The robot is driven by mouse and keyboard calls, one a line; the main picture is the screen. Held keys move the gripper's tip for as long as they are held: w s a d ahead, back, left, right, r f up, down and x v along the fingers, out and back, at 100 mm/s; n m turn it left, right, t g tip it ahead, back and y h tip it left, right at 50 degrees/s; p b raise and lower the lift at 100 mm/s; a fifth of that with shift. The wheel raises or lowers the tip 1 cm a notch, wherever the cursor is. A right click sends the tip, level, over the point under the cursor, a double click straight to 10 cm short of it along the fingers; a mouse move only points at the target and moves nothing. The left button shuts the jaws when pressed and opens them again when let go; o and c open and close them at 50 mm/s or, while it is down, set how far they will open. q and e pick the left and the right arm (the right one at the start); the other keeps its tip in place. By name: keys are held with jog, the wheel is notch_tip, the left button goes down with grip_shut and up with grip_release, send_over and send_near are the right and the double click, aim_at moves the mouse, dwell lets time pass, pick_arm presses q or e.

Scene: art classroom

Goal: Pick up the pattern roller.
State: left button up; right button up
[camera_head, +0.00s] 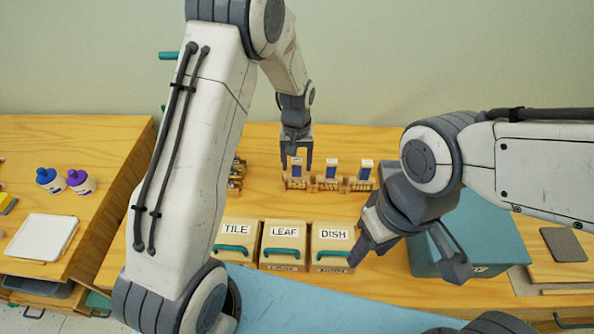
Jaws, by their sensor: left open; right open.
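A low wooden rack at the back middle of the table holds three upright pieces with pale tops and blue faces: a left one (297,168), a middle one (332,169) and a right one (364,170). They may be the rollers; I cannot tell their patterns at this size. My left gripper (298,163) reaches down from above over the left piece, open, with its fingers on either side of that piece's top. I cannot tell whether they touch it. My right gripper (408,262) is open and empty, in front of the teal box and right of the DISH box.
Wooden boxes marked TILE (238,231), LEAF (284,232) and DISH (332,233) stand in front of the rack. A teal box (478,226) is at right. A side table holds two bottles (80,182) and a white tray (42,236). My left arm hides part of the table.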

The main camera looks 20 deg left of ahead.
pick_arm(q)
notch_tip(320, 180, down, 2)
jog(key=shift+f, duration=0.1)
grip_shut()
